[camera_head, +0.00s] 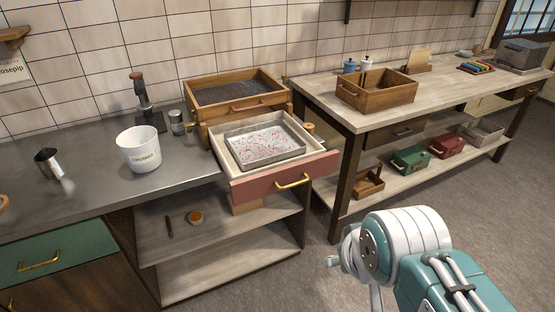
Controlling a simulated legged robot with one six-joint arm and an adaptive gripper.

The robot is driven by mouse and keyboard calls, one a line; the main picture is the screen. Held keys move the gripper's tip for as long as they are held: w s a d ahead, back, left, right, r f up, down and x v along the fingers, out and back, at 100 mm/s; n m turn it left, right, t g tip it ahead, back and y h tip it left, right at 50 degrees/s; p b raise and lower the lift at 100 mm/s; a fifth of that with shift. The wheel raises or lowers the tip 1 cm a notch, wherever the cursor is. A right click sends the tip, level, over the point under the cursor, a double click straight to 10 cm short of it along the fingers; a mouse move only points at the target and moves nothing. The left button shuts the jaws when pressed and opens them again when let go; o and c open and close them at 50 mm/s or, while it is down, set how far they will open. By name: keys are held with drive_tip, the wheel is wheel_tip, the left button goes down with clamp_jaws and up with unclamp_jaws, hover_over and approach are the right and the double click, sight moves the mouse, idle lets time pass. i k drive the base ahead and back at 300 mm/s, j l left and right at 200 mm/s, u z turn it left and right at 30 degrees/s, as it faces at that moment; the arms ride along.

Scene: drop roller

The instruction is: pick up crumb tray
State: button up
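The crumb tray appears to be the shallow grey metal tray (256,159) with red and white specks on its floor. It lies inside an open drawer with a red front (262,184) and a brass handle, pulled out below a wooden box. The tray sits level, its rim showing all round. My gripper (345,255) is low in the picture, right of the drawer and apart from the tray. My arm's white and teal links hide much of it, so its fingers cannot be made out clearly.
A wooden workbench (330,105) at the right bears a wooden box (377,93). Open floor lies at the lower right.

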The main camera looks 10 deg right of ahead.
sight(261, 145)
drive_tip(key=i+l, duration=0.3)
drive_tip(key=i, duration=0.25)
drive_tip(key=i+l+u, duration=0.1)
drive_tip(key=i+l, duration=0.2)
drive_tip(key=i, duration=0.2)
drive_tip(key=i+l, duration=0.35)
drive_tip(key=i, duration=0.2)
